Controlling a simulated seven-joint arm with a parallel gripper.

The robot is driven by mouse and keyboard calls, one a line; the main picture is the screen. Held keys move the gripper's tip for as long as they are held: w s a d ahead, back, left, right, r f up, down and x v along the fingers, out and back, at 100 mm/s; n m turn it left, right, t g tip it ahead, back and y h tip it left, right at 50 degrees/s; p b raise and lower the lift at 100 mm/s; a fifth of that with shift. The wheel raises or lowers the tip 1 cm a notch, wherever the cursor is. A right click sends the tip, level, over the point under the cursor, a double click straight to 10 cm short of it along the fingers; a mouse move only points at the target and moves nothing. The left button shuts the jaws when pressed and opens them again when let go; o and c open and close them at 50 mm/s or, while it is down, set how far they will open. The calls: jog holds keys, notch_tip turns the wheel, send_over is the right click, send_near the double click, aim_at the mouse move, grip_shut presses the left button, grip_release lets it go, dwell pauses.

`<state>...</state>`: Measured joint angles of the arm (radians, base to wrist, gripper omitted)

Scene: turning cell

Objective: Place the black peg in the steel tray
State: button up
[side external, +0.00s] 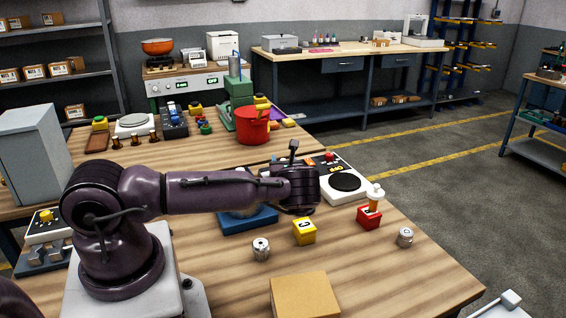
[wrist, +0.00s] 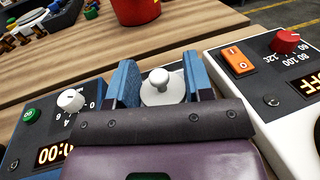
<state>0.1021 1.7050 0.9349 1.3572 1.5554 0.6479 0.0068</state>
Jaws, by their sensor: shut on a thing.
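My gripper (wrist: 160,80) has two blue fingers shut on a pale round piece with a knob on top (wrist: 161,78). In the side external view my gripper (side external: 300,208) is low over the table, between a blue device and a white hot plate, and its dark end hides what it holds. I cannot make out a black peg in either view; any part under the gripper is hidden. I cannot identify a steel tray either.
The blue device (side external: 262,220) and white hot plate (side external: 330,190) flank my gripper. A yellow block (side external: 304,232), a metal weight (side external: 261,249), a red block (side external: 369,217) and a cardboard box (side external: 303,296) stand in front. A red bucket (side external: 252,128) is behind.

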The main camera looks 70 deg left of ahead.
jog(key=o, duration=1)
jog(key=shift+f, duration=0.1)
jog(key=shift+o, duration=0.2)
